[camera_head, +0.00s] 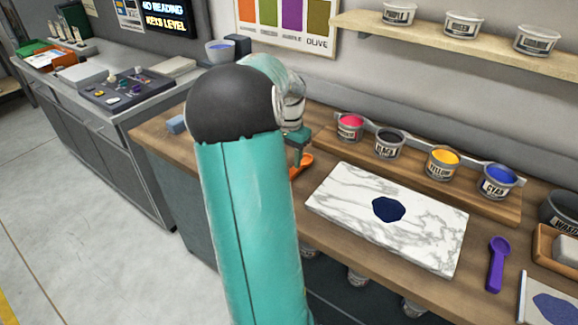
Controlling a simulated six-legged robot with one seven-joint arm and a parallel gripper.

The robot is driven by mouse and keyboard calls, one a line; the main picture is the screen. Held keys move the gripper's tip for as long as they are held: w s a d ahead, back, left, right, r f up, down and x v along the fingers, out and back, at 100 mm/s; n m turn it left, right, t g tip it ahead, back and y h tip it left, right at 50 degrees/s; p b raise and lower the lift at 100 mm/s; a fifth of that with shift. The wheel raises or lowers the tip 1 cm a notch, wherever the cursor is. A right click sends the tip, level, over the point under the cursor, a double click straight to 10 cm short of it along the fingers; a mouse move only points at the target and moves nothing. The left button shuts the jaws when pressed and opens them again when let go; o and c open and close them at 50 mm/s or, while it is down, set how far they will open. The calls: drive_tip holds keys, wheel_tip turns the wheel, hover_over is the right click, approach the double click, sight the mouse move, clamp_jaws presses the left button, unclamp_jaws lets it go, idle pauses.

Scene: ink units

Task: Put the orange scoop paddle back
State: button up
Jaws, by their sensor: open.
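The orange scoop paddle (303,162) is on the wooden counter, just left of the marble slab (345,228). My teal arm hides part of it. My gripper (297,152) points down right above the paddle, with its jaws open. I cannot tell whether the fingers touch the paddle. A dark blue ink patch (389,209) lies on the slab.
A purple scoop (497,262) lies right of the slab. A wooden tray (548,256) with a pale block and a grey tub (562,210) stand at the far right. A blue-grey block (176,124) sits at the counter's left end. A shelf (470,42) hangs above.

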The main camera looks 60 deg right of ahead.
wheel_tip(320, 180, up, 8)
drive_tip(key=f, duration=0.1)
drive_tip(key=w+a+r+n+t, duration=0.1)
drive_tip(key=w+a+r+n, duration=0.2)
drive_tip(key=a, duration=0.6)
drive_tip(key=w+a+r+n+t, duration=0.1)
drive_tip(key=w+a+n, duration=0.3)
drive_tip(key=a, duration=0.5)
drive_tip(key=w+a+r+n+t, duration=0.1)
drive_tip(key=w+a+r+n, duration=0.2)
drive_tip(key=a, duration=0.6)
drive_tip(key=s+a+f+n+t, duration=0.1)
drive_tip(key=s+a+n, duration=0.2)
drive_tip(key=a, duration=0.8)
drive_tip(key=s+a+f+n+t, duration=0.1)
drive_tip(key=s+a+n, duration=0.2)
drive_tip(key=a+n, duration=0.4)
drive_tip(key=a, duration=0.4)
drive_tip(key=shift+f+t, duration=0.2)
drive_tip(key=shift+t, duration=0.1)
drive_tip(key=shift+s+a, duration=0.1)
drive_tip(key=shift+s, duration=0.05)
